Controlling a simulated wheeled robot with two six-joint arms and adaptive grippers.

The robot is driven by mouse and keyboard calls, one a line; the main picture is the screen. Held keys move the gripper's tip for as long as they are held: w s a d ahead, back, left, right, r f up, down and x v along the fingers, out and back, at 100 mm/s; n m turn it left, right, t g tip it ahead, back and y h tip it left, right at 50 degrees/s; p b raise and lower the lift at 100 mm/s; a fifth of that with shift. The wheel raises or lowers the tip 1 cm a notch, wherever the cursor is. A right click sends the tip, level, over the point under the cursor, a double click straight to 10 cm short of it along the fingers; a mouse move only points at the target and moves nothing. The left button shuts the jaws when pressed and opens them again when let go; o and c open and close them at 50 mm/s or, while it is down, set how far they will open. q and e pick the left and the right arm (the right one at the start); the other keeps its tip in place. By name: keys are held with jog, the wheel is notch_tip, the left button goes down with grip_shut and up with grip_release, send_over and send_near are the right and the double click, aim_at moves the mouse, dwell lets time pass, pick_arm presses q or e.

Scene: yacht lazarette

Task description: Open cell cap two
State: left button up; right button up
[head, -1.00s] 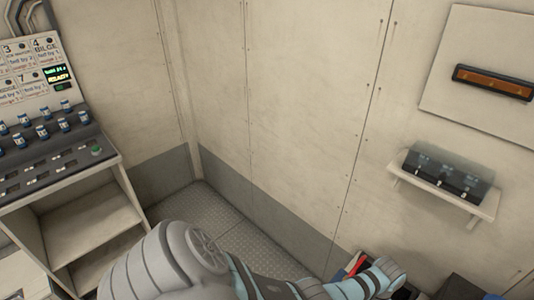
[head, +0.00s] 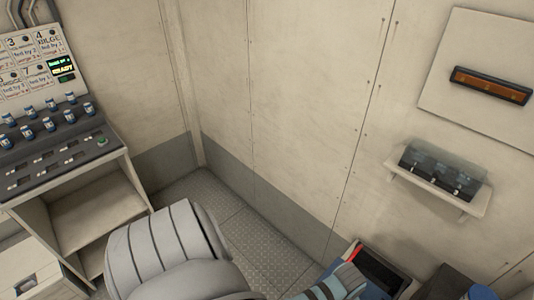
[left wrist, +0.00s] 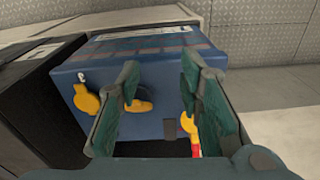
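A blue box (left wrist: 165,50) with yellow fittings on its facing side fills the middle of the left wrist view. One yellow cap-like piece (left wrist: 87,99) is at the left, a second yellow piece (left wrist: 141,104) with a dark round part is in the middle, and a third (left wrist: 188,124) is at the right above a red piece. I cannot read which is cell cap two. My left gripper (left wrist: 158,74) is open, its green fingers in front of the box, with the middle piece partly behind the left finger. It appears empty. My right gripper is not in view.
A black box (left wrist: 35,90) stands left of the blue box. In the head view, a control panel (head: 60,150) on a shelved cabinet is at left, and a covered switch box (head: 440,172) sits on a wall shelf at right. An open-topped case (head: 378,268) is at lower right.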

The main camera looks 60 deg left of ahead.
pick_arm(q)
jog(key=s+a+f+m+b, duration=0.1)
jog(key=s+a+f, duration=0.2)
jog(key=s+f, duration=0.5)
jog(key=s+a+f+m+b, duration=0.1)
jog(key=s+a+f+b, duration=0.1)
jog(key=s+f, duration=0.7)
jog(key=shift+s+a+f+t+y, duration=0.3)
jog(key=shift+a+t, duration=0.1)
jog(key=shift+a, duration=0.35)
